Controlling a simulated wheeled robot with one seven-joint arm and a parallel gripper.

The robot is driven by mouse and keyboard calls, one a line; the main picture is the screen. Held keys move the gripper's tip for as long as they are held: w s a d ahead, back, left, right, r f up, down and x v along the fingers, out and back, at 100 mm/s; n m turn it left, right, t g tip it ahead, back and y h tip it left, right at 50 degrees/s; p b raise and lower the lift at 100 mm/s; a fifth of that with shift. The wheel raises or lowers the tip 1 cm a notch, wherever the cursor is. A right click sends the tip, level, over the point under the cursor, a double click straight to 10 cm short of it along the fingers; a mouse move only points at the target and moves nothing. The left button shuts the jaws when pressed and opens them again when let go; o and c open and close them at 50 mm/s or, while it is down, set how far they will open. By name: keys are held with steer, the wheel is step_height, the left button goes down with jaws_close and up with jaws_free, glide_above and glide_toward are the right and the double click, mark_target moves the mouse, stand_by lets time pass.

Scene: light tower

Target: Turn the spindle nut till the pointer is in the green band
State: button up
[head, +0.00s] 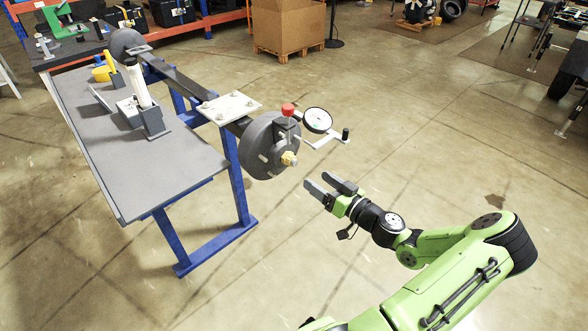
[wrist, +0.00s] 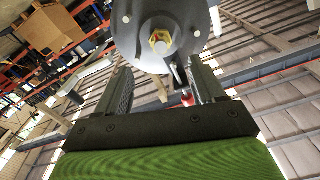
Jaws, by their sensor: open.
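The spindle nut (head: 289,158) is a brass-coloured hex nut at the centre of a dark grey hub (head: 262,147) on the end of the axle. It also shows near the top of the wrist view (wrist: 160,41), beyond my fingers. The round dial gauge (head: 317,120) has a white face and stands right of the hub. Its pointer and green band are too small to read. My gripper (head: 329,189) is open and empty, in front of and below right of the nut, apart from it. In the wrist view its two fingers (wrist: 161,95) stand apart.
A red knob (head: 288,109) sits above the hub, and a crank-like arm with a black handle (head: 345,134) juts out at right. A grey-topped bench (head: 150,185) with blue legs stands at left. The floor around my arm is clear. A carton (head: 288,25) stands behind.

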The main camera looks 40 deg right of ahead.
mark_target(293, 163)
steer(key=w, duration=1)
steer(key=shift+a+b, duration=0.15)
steer(key=shift+b, duration=0.2)
steer(key=c, duration=1.1)
steer(key=shift+o, duration=0.2)
